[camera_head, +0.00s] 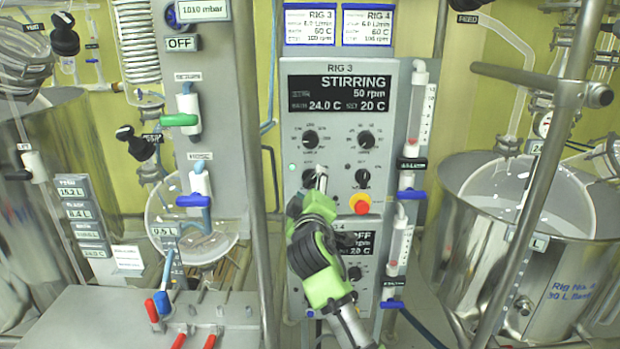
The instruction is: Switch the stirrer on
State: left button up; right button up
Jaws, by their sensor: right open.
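The RIG 3 control panel (342,140) stands upright in the middle of the head view. Its display (338,93) reads STIRRING, 50 rpm, with 24.0 C and a set value of 20 C. Upper knobs (310,139) and (365,139) sit below the display. A lower right knob (362,177) and a red stop button on yellow (360,204) are also visible. A small green light (292,168) shows at the left. My right gripper (319,181) is open in front of the lower left knob, which it partly hides; contact cannot be told. My left gripper is out of view.
A second panel (356,246) reading OFF sits below, partly hidden by my right arm. Flow tubes with blue valves (412,194) stand close at the right. A steel vessel (500,270) and sloping pipe (540,170) occupy the right. A grey post (215,110) stands left.

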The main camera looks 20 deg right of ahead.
aim_at(310, 178)
jog(key=shift+w+d+r, duration=0.1)
jog(key=shift+w+d, duration=0.05)
jog(key=shift+w, duration=0.5)
jog(key=shift+w+d, duration=0.25)
jog(key=shift+w, duration=0.45)
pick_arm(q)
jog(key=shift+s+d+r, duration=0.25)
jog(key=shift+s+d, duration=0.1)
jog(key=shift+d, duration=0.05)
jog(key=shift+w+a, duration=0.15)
